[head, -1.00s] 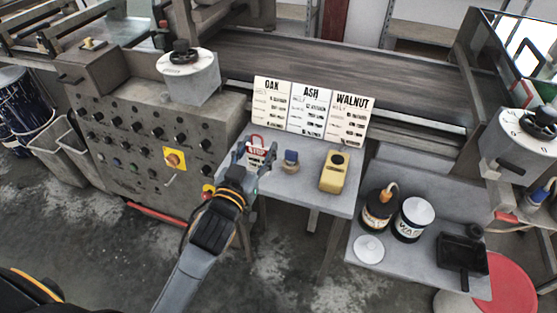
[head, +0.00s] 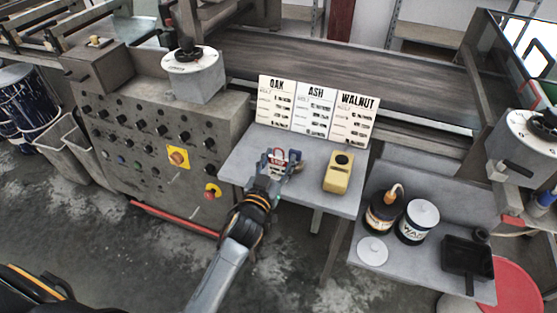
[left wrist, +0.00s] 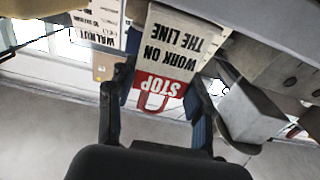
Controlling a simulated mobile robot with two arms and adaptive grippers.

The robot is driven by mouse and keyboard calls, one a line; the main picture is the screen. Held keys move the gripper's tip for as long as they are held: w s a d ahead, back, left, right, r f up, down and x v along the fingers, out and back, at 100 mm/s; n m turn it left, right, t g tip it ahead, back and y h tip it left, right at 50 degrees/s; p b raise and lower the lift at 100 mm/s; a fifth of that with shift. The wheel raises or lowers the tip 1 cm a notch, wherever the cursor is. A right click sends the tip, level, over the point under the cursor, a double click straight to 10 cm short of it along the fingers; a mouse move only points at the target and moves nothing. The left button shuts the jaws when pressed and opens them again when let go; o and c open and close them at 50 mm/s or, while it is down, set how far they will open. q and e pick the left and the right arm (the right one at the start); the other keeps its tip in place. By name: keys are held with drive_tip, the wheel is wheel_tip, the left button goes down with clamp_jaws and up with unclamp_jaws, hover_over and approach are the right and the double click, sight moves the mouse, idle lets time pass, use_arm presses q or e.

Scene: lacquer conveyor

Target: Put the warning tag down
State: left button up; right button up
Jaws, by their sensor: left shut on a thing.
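The warning tag (head: 279,155) is a white and red card with a red loop. It is held upright between the fingers of my left gripper (head: 277,161), over the left part of the small grey table (head: 318,198). In the left wrist view the tag (left wrist: 178,48) appears upside down and reads "STOP WORK ON THE LINE". The two fingers of the left gripper (left wrist: 159,82) stand on either side of it. I cannot tell whether the tag touches the tabletop. My right gripper is not in view.
A yellow box (head: 338,174) stands on the table, right of the gripper. A small stamp-like object (head: 297,166) is partly hidden beside the gripper. Cards marked OAK, ASH and WALNUT (head: 316,108) stand at the back. The table's left part is bare.

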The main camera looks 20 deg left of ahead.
use_arm(q)
drive_tip(key=shift+f, duration=0.1)
drive_tip(key=o, duration=1.1)
drive_tip(key=shift+c, duration=0.2)
drive_tip(key=shift+r, duration=0.25)
drive_tip(key=s+b, duration=0.1)
drive_tip(key=s, duration=1.1)
drive_tip(key=shift+a, duration=0.2)
drive_tip(key=shift+f, duration=0.1)
